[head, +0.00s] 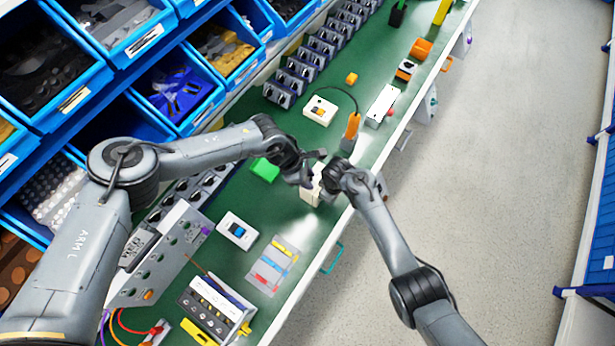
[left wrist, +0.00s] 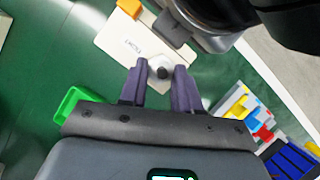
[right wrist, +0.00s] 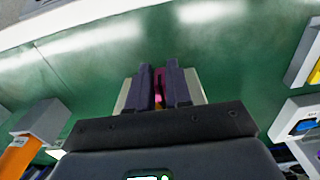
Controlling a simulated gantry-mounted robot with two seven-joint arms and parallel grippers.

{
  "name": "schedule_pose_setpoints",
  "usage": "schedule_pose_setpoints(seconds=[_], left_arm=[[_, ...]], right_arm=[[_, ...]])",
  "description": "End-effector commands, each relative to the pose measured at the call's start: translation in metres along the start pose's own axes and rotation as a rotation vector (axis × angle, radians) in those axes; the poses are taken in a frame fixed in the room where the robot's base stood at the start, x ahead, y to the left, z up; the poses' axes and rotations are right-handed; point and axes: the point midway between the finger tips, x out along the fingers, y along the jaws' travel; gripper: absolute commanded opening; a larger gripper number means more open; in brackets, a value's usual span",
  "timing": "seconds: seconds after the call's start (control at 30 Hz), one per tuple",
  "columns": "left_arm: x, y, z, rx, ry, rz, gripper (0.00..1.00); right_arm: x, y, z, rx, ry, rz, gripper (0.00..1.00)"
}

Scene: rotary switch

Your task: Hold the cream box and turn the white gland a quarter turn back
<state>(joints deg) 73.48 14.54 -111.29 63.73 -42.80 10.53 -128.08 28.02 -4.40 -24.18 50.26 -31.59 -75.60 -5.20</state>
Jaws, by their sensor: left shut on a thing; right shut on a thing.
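The cream box (head: 311,194) is at the front edge of the green bench in the head view, partly hidden by both grippers. In the left wrist view the box (left wrist: 122,42) shows its pale, lettered face. The white gland (left wrist: 163,72) with a dark centre sits between the fingers of my left gripper (left wrist: 159,72), which is shut on it. The left gripper (head: 312,168) meets the box from the left. My right gripper (head: 328,180) comes from the right and is shut on the box; pale box sides (right wrist: 198,88) show beside its fingers (right wrist: 161,85). The grip itself is mostly hidden.
A blue-switch box (head: 238,231) and a tray of coloured parts (head: 273,265) stand nearer. Blue bins line the left.

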Motion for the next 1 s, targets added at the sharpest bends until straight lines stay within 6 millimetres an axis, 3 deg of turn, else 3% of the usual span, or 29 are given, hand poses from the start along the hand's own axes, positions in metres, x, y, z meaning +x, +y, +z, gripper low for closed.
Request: schedule_pose_setpoints(seconds=[0.13,0.5,0.8,0.83,1.0], left_arm=[[0.0003,-0.0015,0.0,-0.04,-0.001,0.015,0.01],[0.0002,-0.0045,0.0014,-0.359,-0.002,0.148,0.01],[-0.0002,-0.0038,0.0014,-0.368,-0.001,0.153,0.01],[-0.0002,-0.0038,0.0014,-0.368,-0.001,0.153,0.36],[-0.0001,-0.0039,0.0013,-0.367,-0.001,0.153,0.58]], right_arm=[[-0.0003,0.0002,-0.0002,0.0,0.001,0.0,0.0],[-0.0003,0.0001,-0.0003,0.0,0.001,0.0,0.0],[-0.0003,0.0,-0.0003,0.0,0.001,0.0,0.0],[-0.0003,0.0,-0.0003,0.0,0.001,0.0,0.0],[-0.0003,0.0,-0.0003,0.0,0.001,0.0,0.0]])
